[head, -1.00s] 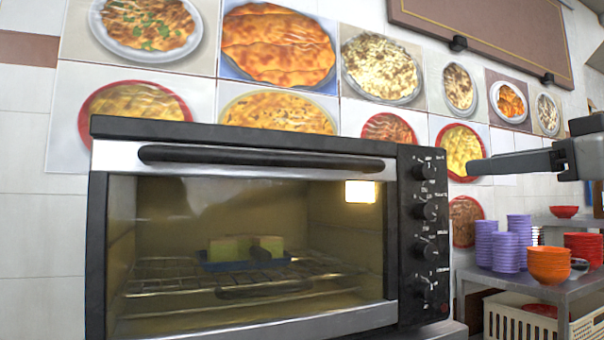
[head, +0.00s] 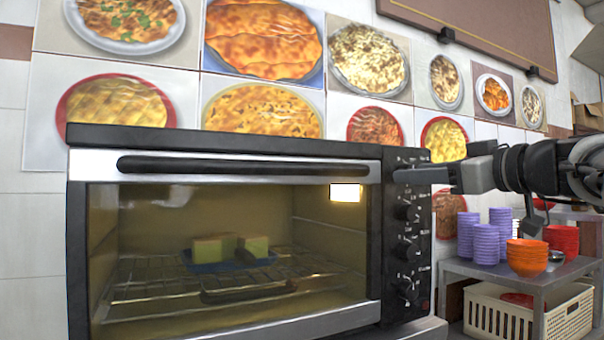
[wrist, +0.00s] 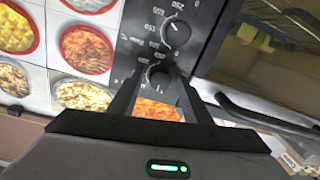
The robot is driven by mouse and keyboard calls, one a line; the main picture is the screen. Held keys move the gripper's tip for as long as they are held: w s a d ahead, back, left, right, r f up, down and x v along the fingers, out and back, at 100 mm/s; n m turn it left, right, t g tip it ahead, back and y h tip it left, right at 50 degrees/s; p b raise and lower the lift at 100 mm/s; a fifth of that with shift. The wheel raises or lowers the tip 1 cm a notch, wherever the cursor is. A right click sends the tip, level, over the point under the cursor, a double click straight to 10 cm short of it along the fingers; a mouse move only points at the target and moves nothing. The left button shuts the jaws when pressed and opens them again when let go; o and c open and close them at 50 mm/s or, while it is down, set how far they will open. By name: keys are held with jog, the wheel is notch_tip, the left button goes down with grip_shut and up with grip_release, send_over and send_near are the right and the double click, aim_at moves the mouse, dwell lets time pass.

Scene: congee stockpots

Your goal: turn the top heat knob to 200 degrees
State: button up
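The toaster oven (head: 225,145) stands with its glass door shut and a dark control panel (head: 420,240) at its right. The top heat knob (wrist: 158,75) shows in the wrist view, where the picture is upside down; in the head view my gripper covers it. My gripper (head: 400,176) reaches in from the right to the top of the panel. In the wrist view its two fingers (wrist: 159,72) are apart, one on each side of the top knob. Whether they touch it I cannot tell. The second knob (wrist: 177,34) has printed numbers around it. The top knob's pointer direction is unclear.
Inside the lit oven, pale blocks sit on a blue tray (head: 205,267) on a wire rack (head: 150,290). At right, a metal table (head: 480,268) holds purple cups (head: 478,240) and orange bowls (head: 527,256). A white crate (head: 510,317) is below.

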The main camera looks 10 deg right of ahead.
jog(key=c, duration=0.9)
jog(key=shift+f+m, duration=0.1)
jog(key=shift+m, duration=0.2)
jog(key=shift+a+m+t+h+p, duration=0.1)
jog(key=shift+m+t+h+p, duration=0.35)
jog(key=shift+m, duration=5.55)
jog(key=shift+m+t+h+p, duration=0.15)
jog(key=shift+m+p, duration=0.5)
jog(key=shift+m, duration=5.35)
